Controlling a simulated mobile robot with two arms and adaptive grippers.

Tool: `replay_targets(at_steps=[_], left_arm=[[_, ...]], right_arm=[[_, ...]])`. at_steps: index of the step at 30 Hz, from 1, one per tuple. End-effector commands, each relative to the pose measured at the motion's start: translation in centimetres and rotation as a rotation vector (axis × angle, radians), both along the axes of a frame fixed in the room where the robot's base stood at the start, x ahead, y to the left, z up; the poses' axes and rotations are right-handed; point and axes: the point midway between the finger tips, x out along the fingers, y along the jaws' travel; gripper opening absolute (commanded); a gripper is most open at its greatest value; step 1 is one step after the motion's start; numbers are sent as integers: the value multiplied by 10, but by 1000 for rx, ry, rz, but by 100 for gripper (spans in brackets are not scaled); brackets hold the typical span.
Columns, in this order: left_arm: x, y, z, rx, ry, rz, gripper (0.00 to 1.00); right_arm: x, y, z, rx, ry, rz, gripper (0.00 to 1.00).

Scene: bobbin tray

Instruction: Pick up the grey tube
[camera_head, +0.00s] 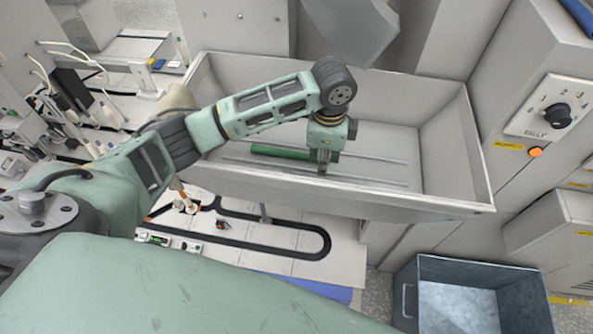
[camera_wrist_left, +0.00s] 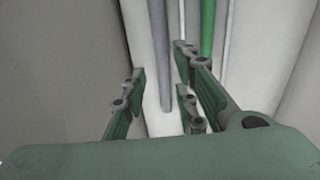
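The grey tube (camera_wrist_left: 164,65) lies in the large grey tray (camera_head: 452,205). In the left wrist view its near end shows between the fingers of my left gripper (camera_wrist_left: 158,75). These fingers are spread apart, with visible gaps to the tube on both sides. I cannot tell how far above the tube they are. In the head view my left gripper (camera_head: 323,165) points down inside the tray, and I cannot clearly make out the grey tube there. A green tube (camera_head: 277,152) lies just left of the gripper; it also shows in the wrist view (camera_wrist_left: 208,28). My right gripper is not in view.
Thin grey rails (camera_head: 375,179) run along the tray floor. The tray's high sloped walls surround the gripper. A blue-grey bin (camera_head: 480,268) stands at the lower right. A control panel (camera_head: 545,108) is on the right, and a cluttered bench (camera_head: 110,75) on the left.

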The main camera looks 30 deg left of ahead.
Motion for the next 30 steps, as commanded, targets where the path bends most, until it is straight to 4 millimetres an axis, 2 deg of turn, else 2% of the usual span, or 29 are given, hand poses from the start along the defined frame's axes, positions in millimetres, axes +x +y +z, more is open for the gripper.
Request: replay_targets(at_steps=[11,18,27,30], left_arm=[[-1,-2,-38,2,12,-13,27],[1,-2,-73,2,9,-13,27],[2,-2,-80,2,6,-14,27],[2,-2,-79,2,6,-13,19]], right_arm=[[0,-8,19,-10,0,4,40],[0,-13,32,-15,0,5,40],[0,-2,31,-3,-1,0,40],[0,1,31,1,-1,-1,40]])
